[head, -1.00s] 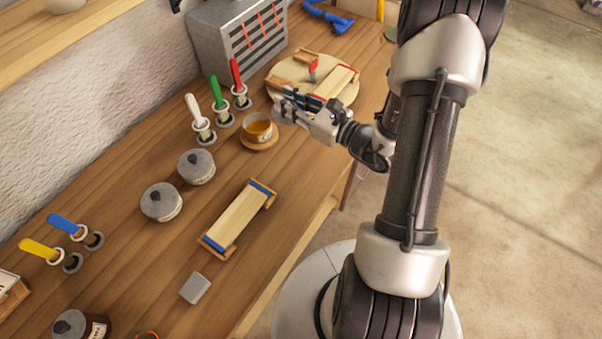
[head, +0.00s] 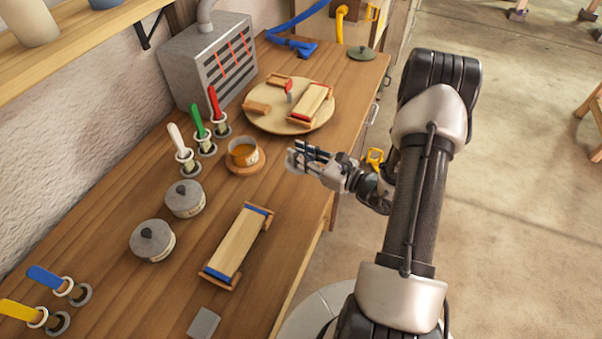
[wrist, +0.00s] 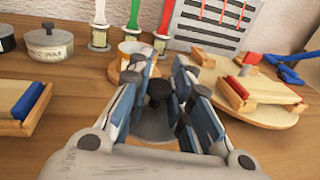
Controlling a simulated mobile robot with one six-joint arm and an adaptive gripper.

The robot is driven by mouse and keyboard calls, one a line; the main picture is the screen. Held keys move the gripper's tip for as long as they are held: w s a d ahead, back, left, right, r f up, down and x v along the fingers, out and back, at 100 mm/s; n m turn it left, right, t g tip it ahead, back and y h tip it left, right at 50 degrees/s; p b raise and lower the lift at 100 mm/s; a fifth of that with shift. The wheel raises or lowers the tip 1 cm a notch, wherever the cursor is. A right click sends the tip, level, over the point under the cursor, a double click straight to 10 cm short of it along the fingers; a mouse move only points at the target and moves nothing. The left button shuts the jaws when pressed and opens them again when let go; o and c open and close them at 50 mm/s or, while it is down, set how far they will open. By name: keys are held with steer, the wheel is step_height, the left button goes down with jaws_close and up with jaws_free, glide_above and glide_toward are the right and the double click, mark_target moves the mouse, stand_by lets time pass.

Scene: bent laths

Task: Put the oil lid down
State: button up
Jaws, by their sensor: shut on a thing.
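My gripper (head: 298,155) is at the table's front edge side, to the right of the open oil pot (head: 243,153) with its amber contents. In the wrist view my gripper (wrist: 160,88) is shut on the dark knob of a grey lid, the oil lid (wrist: 153,122). The lid's disc shows below and between the fingers; they hide part of it. Whether the lid touches the table I cannot tell. The pot stands on a round wooden saucer (head: 247,169) and also shows behind the fingers in the wrist view (wrist: 133,52).
A round board (head: 256,118) with wooden blocks lies behind my gripper. A wooden clamp-like piece (head: 236,243) lies in front. Two lidded grey pots (head: 184,198) and upright coloured-handled tools (head: 200,130) stand left. A green lid (head: 361,53) lies at the far corner.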

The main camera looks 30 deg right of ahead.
steer(key=b, duration=0.2)
glide_above(301, 180)
steer(key=shift+f, duration=3)
steer(key=shift+f+b, duration=0.35)
steer(key=shift+f, duration=0.25)
steer(key=o, duration=0.8)
steer(key=shift+f, duration=0.1)
